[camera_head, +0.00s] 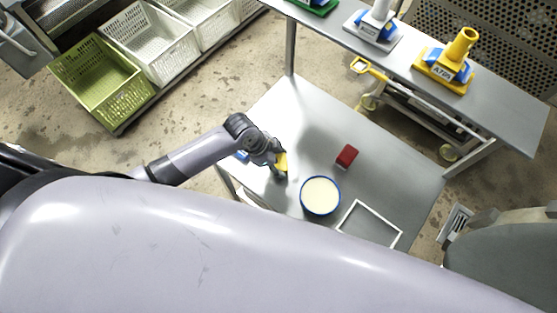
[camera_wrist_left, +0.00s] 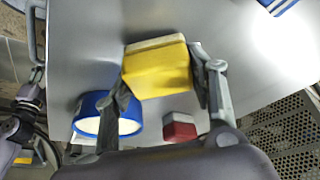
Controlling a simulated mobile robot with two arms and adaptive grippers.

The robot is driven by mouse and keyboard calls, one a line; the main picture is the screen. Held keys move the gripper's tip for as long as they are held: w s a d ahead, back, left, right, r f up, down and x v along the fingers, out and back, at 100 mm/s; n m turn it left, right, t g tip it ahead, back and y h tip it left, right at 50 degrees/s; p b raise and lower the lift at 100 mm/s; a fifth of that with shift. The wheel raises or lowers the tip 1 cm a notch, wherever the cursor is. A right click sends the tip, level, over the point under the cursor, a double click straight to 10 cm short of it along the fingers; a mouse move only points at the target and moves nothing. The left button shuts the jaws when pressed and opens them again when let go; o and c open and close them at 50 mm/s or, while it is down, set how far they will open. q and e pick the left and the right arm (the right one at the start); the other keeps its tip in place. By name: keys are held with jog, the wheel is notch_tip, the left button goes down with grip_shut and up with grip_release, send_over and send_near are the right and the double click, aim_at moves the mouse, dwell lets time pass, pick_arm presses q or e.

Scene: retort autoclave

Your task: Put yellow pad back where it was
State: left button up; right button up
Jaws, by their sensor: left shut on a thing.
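The yellow pad (camera_wrist_left: 158,72) is a small block with a paler layer on one side. My left gripper (camera_wrist_left: 160,85) is shut on it, one finger at each side, in the left wrist view. I cannot tell whether the pad touches the table.
A red block (camera_head: 347,155) and a blue-rimmed round dish (camera_head: 320,196) with pale contents lie right of the gripper. A white square frame (camera_head: 369,224) lies near the front. A blue item (camera_head: 241,156) sits by the table's left edge. The table's back is clear.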

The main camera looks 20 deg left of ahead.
pick_arm(q)
jog(key=shift+f, duration=0.35)
jog(key=o, duration=1)
jog(key=shift+r, duration=0.1)
jog(key=b+v, duration=0.1)
jog(key=v, duration=1.1)
jog(key=shift+b, duration=0.3)
